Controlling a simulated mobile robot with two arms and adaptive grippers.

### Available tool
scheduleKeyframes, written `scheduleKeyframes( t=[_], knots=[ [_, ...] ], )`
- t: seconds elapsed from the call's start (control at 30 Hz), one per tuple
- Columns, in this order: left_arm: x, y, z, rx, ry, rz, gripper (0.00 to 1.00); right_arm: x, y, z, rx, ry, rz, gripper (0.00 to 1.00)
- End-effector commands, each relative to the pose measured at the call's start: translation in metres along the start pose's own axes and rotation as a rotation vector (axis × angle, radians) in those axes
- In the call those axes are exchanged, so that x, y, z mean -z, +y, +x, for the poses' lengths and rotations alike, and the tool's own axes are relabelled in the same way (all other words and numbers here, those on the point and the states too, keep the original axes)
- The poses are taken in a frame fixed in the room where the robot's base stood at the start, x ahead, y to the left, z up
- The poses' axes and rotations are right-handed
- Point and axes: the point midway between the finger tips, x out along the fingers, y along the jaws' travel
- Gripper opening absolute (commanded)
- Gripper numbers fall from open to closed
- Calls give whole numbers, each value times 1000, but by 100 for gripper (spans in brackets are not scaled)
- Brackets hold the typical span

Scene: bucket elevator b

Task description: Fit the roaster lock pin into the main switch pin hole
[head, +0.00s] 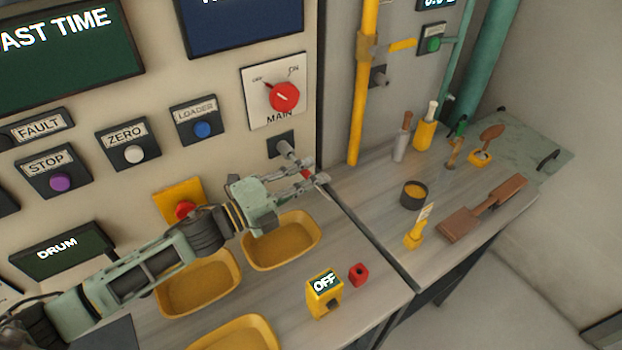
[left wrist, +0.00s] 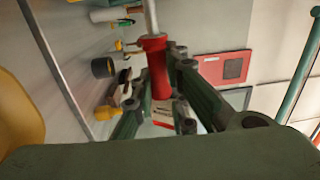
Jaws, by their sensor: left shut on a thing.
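My left gripper (head: 307,180) reaches in from the left and is shut on the red lock pin (head: 306,174). In the left wrist view the pin's red body (left wrist: 156,68) sits between the fingers, with a grey metal rod (left wrist: 150,15) at its upper end. I cannot tell whether that rod is the pin's shank or part of the switch fitting. The red MAIN switch knob (head: 284,97) is on the panel. Below it is a dark plate with a grey stub (head: 287,150), just above and left of the fingertips. The hole itself is not clear. My right gripper is not in view.
Yellow trays (head: 281,242) stand on the counter below my left arm. A yellow OFF block (head: 325,294) and a small red block (head: 358,274) are nearer the front edge. A dark cup (head: 413,195) and wooden tools (head: 482,208) lie on the right counter.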

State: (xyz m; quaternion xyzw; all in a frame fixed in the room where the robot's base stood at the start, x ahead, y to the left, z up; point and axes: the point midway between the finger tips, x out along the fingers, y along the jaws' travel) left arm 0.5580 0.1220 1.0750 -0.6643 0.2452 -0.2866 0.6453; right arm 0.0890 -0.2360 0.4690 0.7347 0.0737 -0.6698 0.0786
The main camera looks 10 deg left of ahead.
Motion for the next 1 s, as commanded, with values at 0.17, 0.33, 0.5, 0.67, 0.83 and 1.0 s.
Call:
scheduleKeyframes(
  t=[0.17, 0.33, 0.5, 0.67, 0.83, 1.0],
  knots=[
    [-5, 0, 0, 0, 0, 2, 0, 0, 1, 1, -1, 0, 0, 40],
    [-9, -1, 0, 1, 0, 2, 0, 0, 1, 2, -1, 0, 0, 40],
    [-13, 0, 0, 1, 1, 1, 0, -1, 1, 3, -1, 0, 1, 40],
    [-18, 0, 0, 0, 0, 1, 0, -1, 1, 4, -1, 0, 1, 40],
    [-22, 0, 0, 1, 0, 1, 0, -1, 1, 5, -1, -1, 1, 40],
    [-26, 0, 0, 1, 1, 1, 0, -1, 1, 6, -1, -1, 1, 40]
  ],
)
